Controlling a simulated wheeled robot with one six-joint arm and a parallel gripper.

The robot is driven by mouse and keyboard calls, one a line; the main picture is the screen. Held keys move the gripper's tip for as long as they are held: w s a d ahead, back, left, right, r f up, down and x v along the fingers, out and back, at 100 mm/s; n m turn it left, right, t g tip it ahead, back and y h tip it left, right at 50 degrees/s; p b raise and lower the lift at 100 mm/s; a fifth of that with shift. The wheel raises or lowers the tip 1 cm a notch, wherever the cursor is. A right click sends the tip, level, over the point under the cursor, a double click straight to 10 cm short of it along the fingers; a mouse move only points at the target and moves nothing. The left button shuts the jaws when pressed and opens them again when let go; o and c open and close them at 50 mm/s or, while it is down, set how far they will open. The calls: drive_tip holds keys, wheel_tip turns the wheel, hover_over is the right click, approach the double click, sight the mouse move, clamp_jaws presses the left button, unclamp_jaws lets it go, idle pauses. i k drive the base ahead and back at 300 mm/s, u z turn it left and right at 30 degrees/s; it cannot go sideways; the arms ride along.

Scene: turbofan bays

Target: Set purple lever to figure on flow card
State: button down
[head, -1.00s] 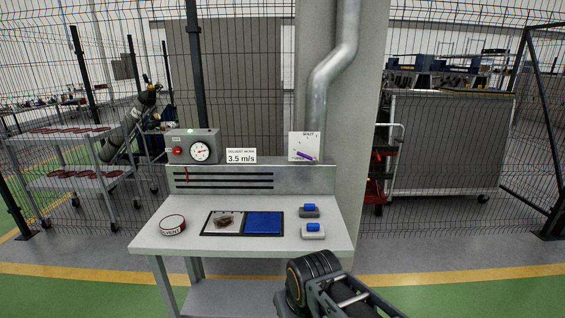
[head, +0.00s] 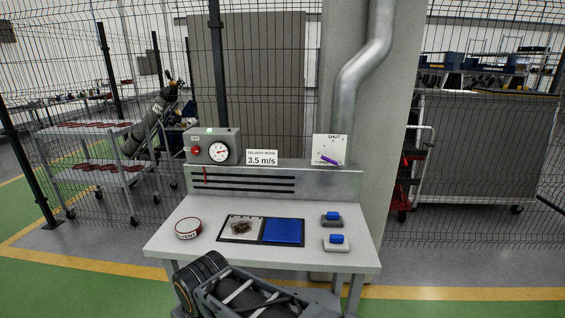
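The purple lever (head: 331,160) is on a white plate (head: 330,148) marked SHUT at the top, at the right end of the bench's back panel. It slants down to the right. The word at the plate's lower left is too small to read surely. The flow card (head: 262,158) stands left of it and reads 3.5 m/s, under a smaller line of print. A grey box with a round dial gauge (head: 219,151) stands left of the card. Its dial marks are too small to read. My arm shows at the bottom of the head view; my gripper cannot be made out.
The bench (head: 200,250) carries a round red-rimmed tin (head: 188,228), a dark item on a white square (head: 241,227), a blue pad (head: 283,231) and two blue-topped blocks (head: 332,219) (head: 336,242). A pillar with a pipe (head: 363,70) rises behind.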

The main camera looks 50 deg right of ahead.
sight(323, 157)
drive_tip(key=i, duration=0.75)
drive_tip(key=z, duration=0.75)
drive_tip(key=i, duration=0.35)
drive_tip(key=z, duration=0.4)
